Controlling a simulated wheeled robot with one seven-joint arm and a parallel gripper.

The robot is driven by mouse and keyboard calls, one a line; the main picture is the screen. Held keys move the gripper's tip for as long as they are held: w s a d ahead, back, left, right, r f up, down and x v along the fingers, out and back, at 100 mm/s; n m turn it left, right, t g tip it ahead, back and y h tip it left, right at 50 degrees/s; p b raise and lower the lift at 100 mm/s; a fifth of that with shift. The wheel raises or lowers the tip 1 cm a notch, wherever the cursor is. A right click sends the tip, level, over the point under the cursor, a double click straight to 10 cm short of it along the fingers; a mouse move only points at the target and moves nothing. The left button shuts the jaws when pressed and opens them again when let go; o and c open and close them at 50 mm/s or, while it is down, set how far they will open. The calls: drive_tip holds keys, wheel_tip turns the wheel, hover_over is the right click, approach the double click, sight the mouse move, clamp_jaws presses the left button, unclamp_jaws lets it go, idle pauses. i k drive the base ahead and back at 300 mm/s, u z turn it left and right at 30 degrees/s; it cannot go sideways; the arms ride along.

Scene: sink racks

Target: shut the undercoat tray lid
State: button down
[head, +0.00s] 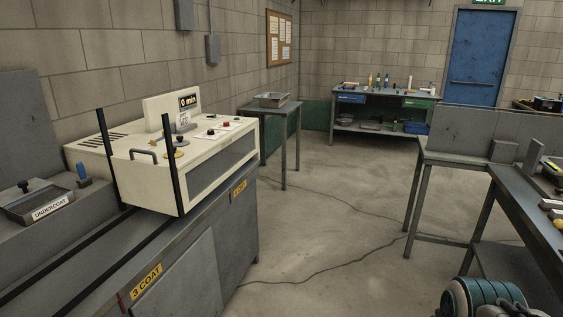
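The undercoat tray (52,196) is at the left edge of the head view, set in a grey bench top. It is a shallow, dark-rimmed rectangle with a white label (50,207) reading UNDERCOAT on its front. A black knob (25,186) stands near its far left side. The tray is small and seen at a low angle, so I cannot tell clearly how its lid lies. My gripper is not in view.
A cream machine (168,150) with dark upright posts stands just right of the tray. A blue-handled piece (82,172) stands between them. Dark rails run along the bench front. Open concrete floor (330,220) with cables lies to the right, then a workbench (520,200).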

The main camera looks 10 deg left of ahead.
sight(23, 188)
drive_tip(key=u, duration=0.7)
drive_tip(key=i, duration=1.25)
drive_tip(key=u, duration=1.55)
drive_tip(key=i, duration=1.25)
drive_tip(key=u, duration=0.55)
